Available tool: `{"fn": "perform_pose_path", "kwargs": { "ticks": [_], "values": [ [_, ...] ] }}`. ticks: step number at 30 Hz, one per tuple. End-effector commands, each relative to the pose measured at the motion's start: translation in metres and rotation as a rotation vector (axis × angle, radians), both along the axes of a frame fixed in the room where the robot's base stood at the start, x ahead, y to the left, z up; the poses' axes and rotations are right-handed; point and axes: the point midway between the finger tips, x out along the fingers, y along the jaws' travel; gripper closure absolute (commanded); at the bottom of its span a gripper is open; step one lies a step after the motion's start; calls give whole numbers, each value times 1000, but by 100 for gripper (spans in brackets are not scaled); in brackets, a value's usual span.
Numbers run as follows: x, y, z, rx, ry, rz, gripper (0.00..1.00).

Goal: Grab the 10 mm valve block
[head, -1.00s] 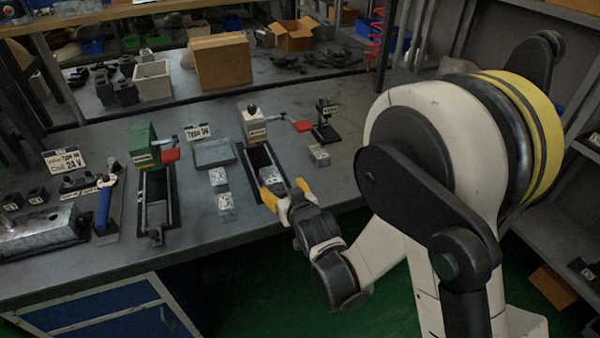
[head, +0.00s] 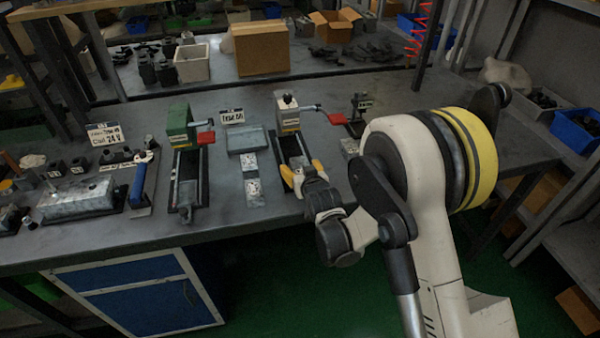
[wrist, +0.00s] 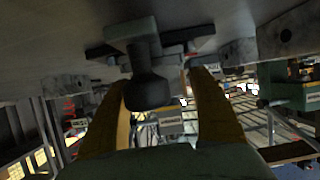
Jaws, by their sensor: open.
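Small silvery blocks stand on the bench in the head view: one block (head: 252,162) behind another (head: 254,190), left of the right-hand black fixture (head: 291,150), and a third (head: 349,147) right of it, partly hidden by my arm. I cannot read which is the 10 mm valve block. My gripper (head: 302,170) has its yellow fingers apart at the front end of that fixture. In the wrist view my open gripper (wrist: 158,82) has a dark knob (wrist: 149,90) between its fingers; I cannot tell whether they touch it. A grey block (wrist: 285,35) shows at upper right.
A green-headed fixture (head: 181,125) and a blue-handled tool (head: 140,181) stand to the left. A grey tray (head: 247,139) lies behind the blocks. A red-handled lever (head: 335,118) sticks out right of the right-hand fixture.

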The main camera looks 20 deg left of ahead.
Motion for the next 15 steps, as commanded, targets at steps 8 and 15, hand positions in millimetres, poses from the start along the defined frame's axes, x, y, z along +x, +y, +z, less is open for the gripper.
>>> {"fn": "perform_pose_path", "kwargs": {
  "ticks": [8, 15],
  "values": [
    [1, 0, 1, 0, 0, 0, 47],
    [1, 0, 0, 0, 0, 0, 98]
  ]
}}
